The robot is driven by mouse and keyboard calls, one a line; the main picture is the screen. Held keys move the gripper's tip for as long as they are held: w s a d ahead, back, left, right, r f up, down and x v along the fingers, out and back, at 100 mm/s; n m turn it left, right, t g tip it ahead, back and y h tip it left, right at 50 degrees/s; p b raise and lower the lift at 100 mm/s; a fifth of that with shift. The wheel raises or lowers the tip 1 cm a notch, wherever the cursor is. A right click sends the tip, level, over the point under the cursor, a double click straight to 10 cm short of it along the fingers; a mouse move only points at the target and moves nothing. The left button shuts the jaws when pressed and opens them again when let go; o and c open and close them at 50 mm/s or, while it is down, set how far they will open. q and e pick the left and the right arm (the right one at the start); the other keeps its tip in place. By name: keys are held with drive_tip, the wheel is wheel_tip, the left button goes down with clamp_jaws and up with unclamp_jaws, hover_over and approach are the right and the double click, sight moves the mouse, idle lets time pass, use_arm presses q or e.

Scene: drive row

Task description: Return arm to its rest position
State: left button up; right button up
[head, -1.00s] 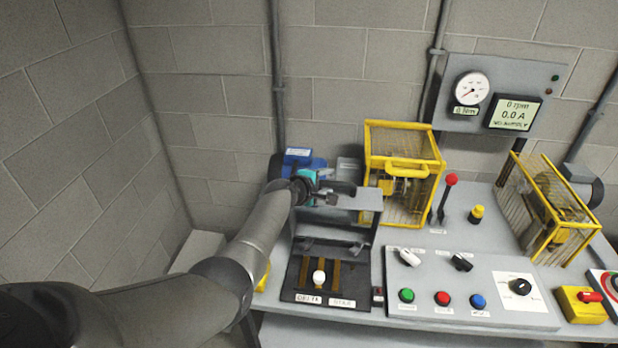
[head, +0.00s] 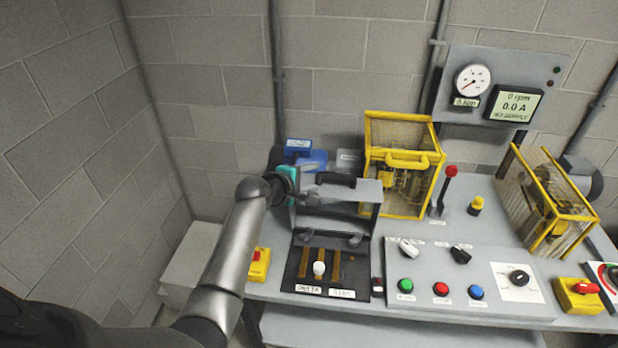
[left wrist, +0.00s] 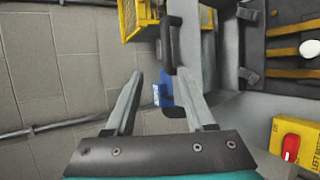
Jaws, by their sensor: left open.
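My left arm comes in from the left in the head view. Its gripper (head: 308,194) is beside the grey raised cover (head: 368,192) with a dark handle (head: 336,178). In the left wrist view the two fingers of the gripper (left wrist: 162,84) are spread apart with nothing held between them. The dark handle (left wrist: 168,38) lies beyond the fingertips there; I cannot tell the exact gap. Under the cover is a black panel (head: 350,290) with brass bars and a white knob (head: 319,268). My right gripper is not in view.
A blue motor (head: 314,160) and a yellow cage (head: 436,166) stand behind the cover. A yellow box with a red switch (head: 258,264) is near the bench's left edge. A red-topped lever (head: 450,172) and control panel (head: 470,285) are right. Walls stand behind and left.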

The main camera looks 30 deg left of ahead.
use_arm(q)
drive_tip(key=shift+s+r, duration=0.2)
drive_tip(key=shift+s, duration=0.15)
idle(0.3)
drive_tip(key=s+d+f+m+g+b, duration=0.2)
drive_tip(key=s+f+m+b, duration=0.3)
drive_tip(key=f, duration=0.8)
drive_tip(key=s+d+f+m+g+y+b, duration=0.1)
drive_tip(key=s+f+g+b, duration=0.15)
drive_tip(key=s+f, duration=0.75)
drive_tip(key=s+d+f+m+g+b, duration=0.2)
drive_tip(key=s+f+m+b, duration=0.15)
drive_tip(key=f, duration=1.25)
drive_tip(key=s+d+f+m+g+b, duration=0.1)
drive_tip(key=s+f+m+b, duration=0.5)
drive_tip(key=s+f, duration=0.7)
drive_tip(key=s+d+f+m+g+b, duration=0.2)
drive_tip(key=s+f+m+g+b, duration=0.2)
drive_tip(key=s+f, duration=0.9)
drive_tip(key=s+m+b, duration=0.2)
drive_tip(key=s, duration=0.6)
drive_tip(key=shift+s+d+y+b, duration=0.15)
drive_tip(key=shift+s+y+b, duration=0.05)
drive_tip(key=shift+y+b, duration=0.1)
drive_tip(key=shift+f, duration=0.1)
